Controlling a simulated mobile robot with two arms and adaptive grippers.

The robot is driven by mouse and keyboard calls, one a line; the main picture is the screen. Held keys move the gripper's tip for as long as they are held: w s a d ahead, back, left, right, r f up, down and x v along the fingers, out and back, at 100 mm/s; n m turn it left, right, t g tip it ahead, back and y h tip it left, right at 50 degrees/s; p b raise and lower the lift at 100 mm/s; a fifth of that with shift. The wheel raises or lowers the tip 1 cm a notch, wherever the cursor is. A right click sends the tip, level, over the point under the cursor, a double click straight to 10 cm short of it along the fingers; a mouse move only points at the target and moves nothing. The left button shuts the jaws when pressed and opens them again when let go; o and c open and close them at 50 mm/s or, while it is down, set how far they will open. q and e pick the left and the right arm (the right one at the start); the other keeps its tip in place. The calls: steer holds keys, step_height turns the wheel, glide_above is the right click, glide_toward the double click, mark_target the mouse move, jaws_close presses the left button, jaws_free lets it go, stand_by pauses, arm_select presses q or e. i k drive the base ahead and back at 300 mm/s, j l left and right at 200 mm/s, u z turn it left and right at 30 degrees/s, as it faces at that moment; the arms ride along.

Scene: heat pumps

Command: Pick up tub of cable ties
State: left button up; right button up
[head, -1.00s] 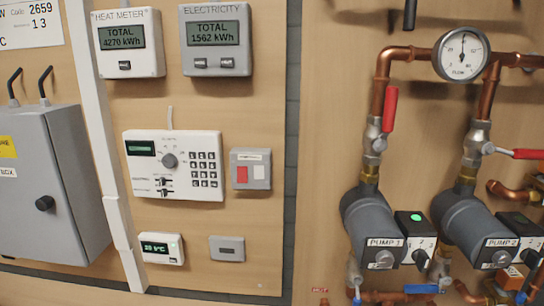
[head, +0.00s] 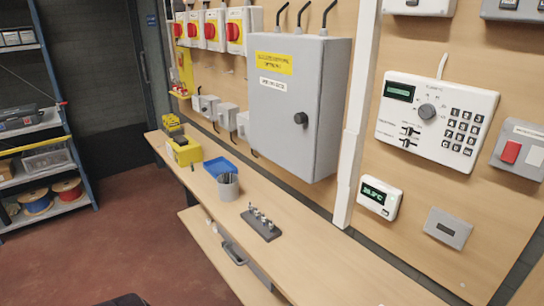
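A grey cylindrical tub (head: 228,188) with dark thin items standing in it is on the long wooden bench (head: 300,262) in the head view. It looks like the tub of cable ties, but its contents are too small to be sure. It stands upright in front of a blue tray (head: 219,167). Neither of my grippers can be made out in this view.
A dark rack with small metal fittings (head: 262,223) is right of the tub. A yellow case (head: 184,150) stands farther back. A grey cabinet (head: 292,130) hangs above the bench. Shelving (head: 45,150) with spools is at left. Open red floor lies between.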

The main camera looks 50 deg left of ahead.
mark_target(227, 184)
steer(key=u, duration=1.8)
